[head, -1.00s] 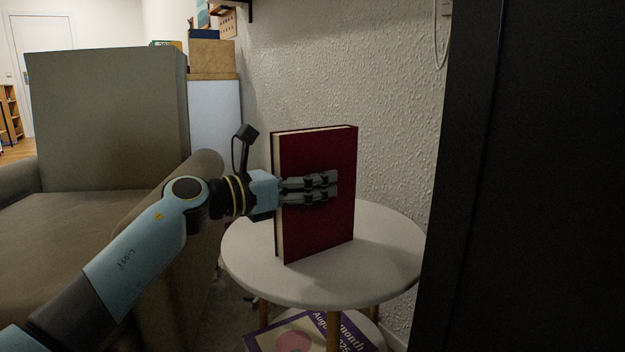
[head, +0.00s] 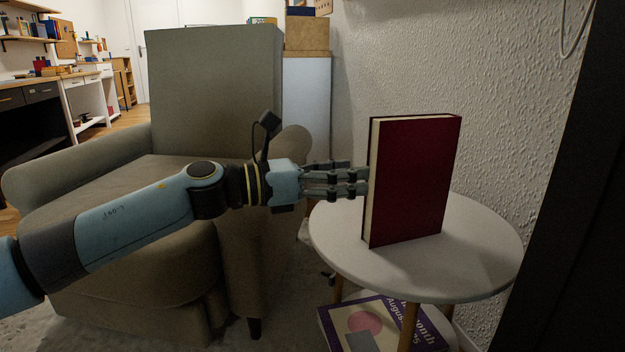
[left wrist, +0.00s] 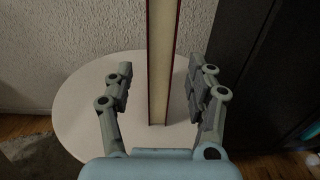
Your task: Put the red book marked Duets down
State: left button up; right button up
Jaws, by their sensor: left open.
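The red book (head: 410,180) stands upright on the round white side table (head: 480,265), its cover facing me in the head view. No marking is readable on the cover. My left gripper (head: 366,180) is open, with its fingertips at the left edge of the book. In the left wrist view the open fingers (left wrist: 160,85) are spread, with the book's page edge (left wrist: 162,60) between and beyond them, and a gap shows on both sides. The book rests on the tabletop. My right gripper is not in view.
A grey-brown armchair (head: 215,100) stands to the left of the table. A textured white wall (head: 500,90) is close behind the table. A dark panel (head: 585,240) stands at the right. A purple-edged magazine (head: 345,325) lies below the tabletop.

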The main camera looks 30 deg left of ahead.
pick_arm(q)
jog(key=n, duration=0.1)
jog(key=n+t+y, duration=0.1)
jog(key=shift+s+n, duration=0.4)
jog(key=s+a+f+n+g+y, duration=0.15)
jog(key=s+f+n+y, duration=0.3)
jog(key=n, duration=0.55)
jog(key=s+a+f+n+y, duration=0.2)
jog(key=s+f+n+y, duration=0.25)
jog(key=n, duration=0.55)
jog(key=s+a+f+n+g+y, duration=0.1)
jog(key=s+a+f+n+y, duration=0.3)
jog(key=n, duration=0.6)
jog(key=s+d+f+n+g+h, duration=0.1)
jog(key=s+d+f+n+g, duration=0.2)
jog(key=s, duration=0.6)
jog(key=s+d+f+n+g+h, duration=0.1)
jog(key=s+d+f+n+g, duration=0.3)
jog(key=s, duration=0.5)
jog(key=d+f+n, duration=0.1)
jog(key=f+n, duration=0.1)
jog(key=n, duration=0.1)
jog(key=shift+d+h, duration=0.15)
jog(key=shift+h, duration=0.15)
jog(key=shift+g, duration=0.25)
